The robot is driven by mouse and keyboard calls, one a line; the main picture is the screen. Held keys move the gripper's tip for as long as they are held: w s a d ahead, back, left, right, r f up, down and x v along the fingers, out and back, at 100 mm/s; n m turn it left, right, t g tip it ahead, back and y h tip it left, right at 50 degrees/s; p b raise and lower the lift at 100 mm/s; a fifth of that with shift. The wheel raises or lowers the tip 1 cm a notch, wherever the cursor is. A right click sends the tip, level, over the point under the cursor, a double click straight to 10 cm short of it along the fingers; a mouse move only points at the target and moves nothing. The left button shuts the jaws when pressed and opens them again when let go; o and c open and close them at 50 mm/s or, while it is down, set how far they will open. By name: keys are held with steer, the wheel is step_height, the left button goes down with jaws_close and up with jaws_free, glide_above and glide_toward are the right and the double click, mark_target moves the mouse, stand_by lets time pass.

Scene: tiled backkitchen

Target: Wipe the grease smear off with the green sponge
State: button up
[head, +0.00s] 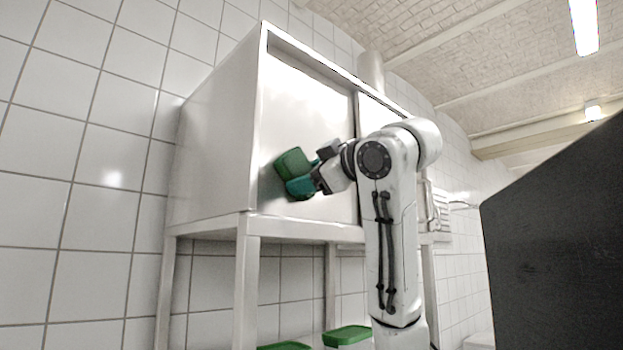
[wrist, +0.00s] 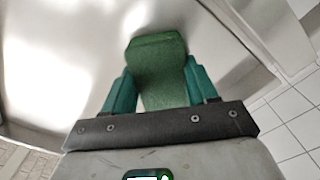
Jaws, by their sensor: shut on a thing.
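The green sponge (head: 292,163) is held up against or very near the front panel of a steel cabinet (head: 306,110) in the head view. I cannot tell for sure whether it touches the panel. My gripper (head: 299,183) is shut on the sponge, with its teal fingers around it. In the wrist view the sponge (wrist: 158,72) sits between both fingers of my gripper (wrist: 159,84) and sticks out past their tips. The grease smear cannot be made out clearly; a dim dark patch beside the sponge may be smear, shadow or reflection.
The cabinet stands on legs (head: 246,285) by a white tiled wall (head: 85,150). Green-lidded containers (head: 347,335) stand low beneath it. A large dark panel (head: 560,230) fills the right side. The space left of the cabinet is clear.

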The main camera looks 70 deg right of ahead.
steer(key=b+v, duration=0.1)
steer(key=v, duration=0.5)
stand_by(0.4)
steer(key=b+v, duration=0.2)
steer(key=v, duration=0.1)
steer(key=shift+s, duration=0.1)
stand_by(0.3)
